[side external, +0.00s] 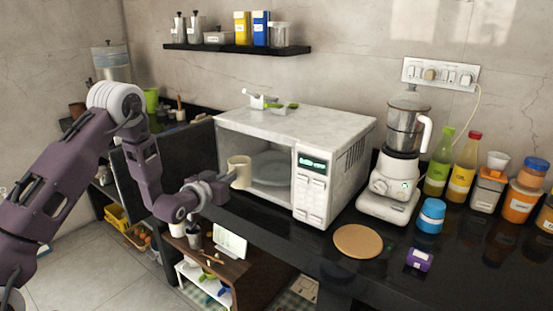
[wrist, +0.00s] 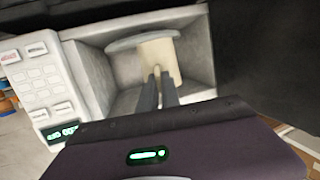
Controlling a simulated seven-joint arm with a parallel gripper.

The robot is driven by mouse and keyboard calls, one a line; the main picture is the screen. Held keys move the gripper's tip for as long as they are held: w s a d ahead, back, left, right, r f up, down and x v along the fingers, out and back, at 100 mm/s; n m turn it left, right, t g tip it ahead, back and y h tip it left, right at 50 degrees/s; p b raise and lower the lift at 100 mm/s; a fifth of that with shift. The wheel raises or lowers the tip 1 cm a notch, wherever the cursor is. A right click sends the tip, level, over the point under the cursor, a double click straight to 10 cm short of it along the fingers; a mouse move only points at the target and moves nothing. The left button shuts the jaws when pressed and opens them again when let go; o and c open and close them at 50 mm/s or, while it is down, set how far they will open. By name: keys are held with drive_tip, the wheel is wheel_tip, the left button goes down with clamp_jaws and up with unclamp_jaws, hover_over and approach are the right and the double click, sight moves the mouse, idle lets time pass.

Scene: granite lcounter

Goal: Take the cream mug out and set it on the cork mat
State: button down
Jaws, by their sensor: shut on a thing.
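The cream mug (side external: 239,171) is upright at the left part of the open front of the white microwave (side external: 303,121). My gripper (side external: 226,180) reaches in from the left and is shut on the mug. In the wrist view the mug (wrist: 160,58) is beyond my two dark fingertips (wrist: 159,76), which meet at its near side. Whether the mug touches the microwave floor cannot be told. The round cork mat (side external: 358,241) lies bare on the black counter, to the right of the microwave and near the front edge.
A pale glass plate (side external: 270,168) is inside the microwave. The open dark microwave door (side external: 165,150) stands at the left beside my arm. A white mixer grinder (side external: 393,180), a blue-lidded jar (side external: 431,216) and a purple container (side external: 419,259) stand near the mat.

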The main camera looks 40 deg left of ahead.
wheel_tip(320, 180, up, 26)
drive_tip(key=w+d+m+h, duration=0.3)
drive_tip(key=d+h, duration=0.1)
drive_tip(key=d, duration=1.3)
drive_tip(key=w+d+m+h, duration=0.3)
drive_tip(key=d+h, duration=0.1)
drive_tip(key=d, duration=1.3)
wheel_tip(320, 180, down, 26)
drive_tip(key=shift+f, duration=0.25)
drive_tip(key=shift+f, duration=3.4)
